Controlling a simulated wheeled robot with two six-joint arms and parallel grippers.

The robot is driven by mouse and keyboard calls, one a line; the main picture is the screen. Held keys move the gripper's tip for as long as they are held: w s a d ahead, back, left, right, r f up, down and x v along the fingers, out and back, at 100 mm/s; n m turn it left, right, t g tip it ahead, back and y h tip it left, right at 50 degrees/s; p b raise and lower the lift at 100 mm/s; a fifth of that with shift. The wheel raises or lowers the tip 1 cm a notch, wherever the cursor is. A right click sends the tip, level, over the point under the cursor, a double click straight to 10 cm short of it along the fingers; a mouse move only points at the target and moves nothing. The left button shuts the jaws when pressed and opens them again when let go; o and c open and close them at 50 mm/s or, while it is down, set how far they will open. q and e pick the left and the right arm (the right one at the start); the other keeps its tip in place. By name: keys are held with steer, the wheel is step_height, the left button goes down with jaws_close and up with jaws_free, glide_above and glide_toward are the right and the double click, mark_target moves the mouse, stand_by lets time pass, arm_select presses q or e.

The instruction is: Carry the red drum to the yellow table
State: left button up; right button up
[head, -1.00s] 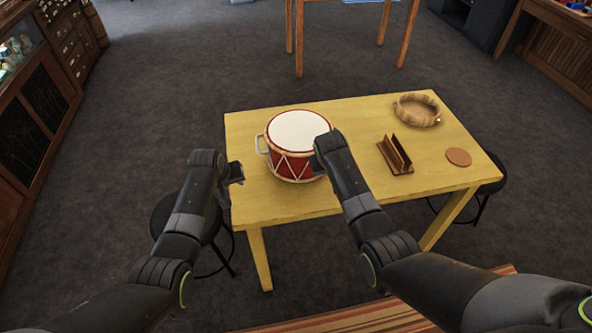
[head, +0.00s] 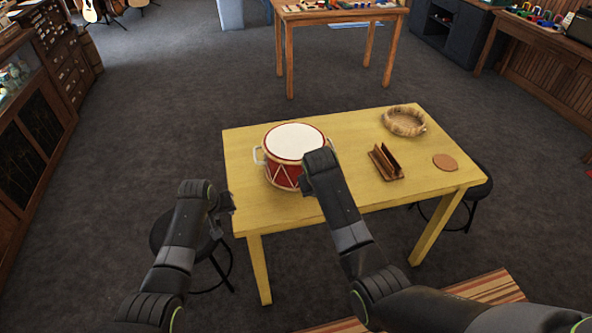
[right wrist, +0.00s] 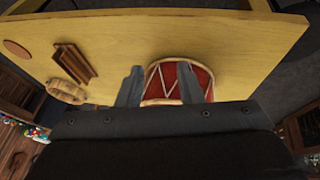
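The red drum (head: 283,175), with a white head, cream zigzag lacing and a pale side handle, stands upright on the left part of the yellow table (head: 345,192). My left gripper (head: 224,212) is off the table's left edge, apart from the drum, and looks open and empty. My right gripper (head: 308,182) is at the drum's right side in the head view, its hand hiding part of the drum and its own fingertips. In the right wrist view its two fingers (right wrist: 160,86) are spread, with the drum (right wrist: 180,79) showing between and beyond them; contact cannot be told.
On the table's right part are a woven round basket (head: 404,121), a brown slotted wooden stand (head: 385,162) and a round cork coaster (head: 445,162). Black stools (head: 470,188) stand by the table. A wooden table (head: 340,17) stands behind, with clear carpet between.

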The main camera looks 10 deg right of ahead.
steer(key=v, duration=0.7)
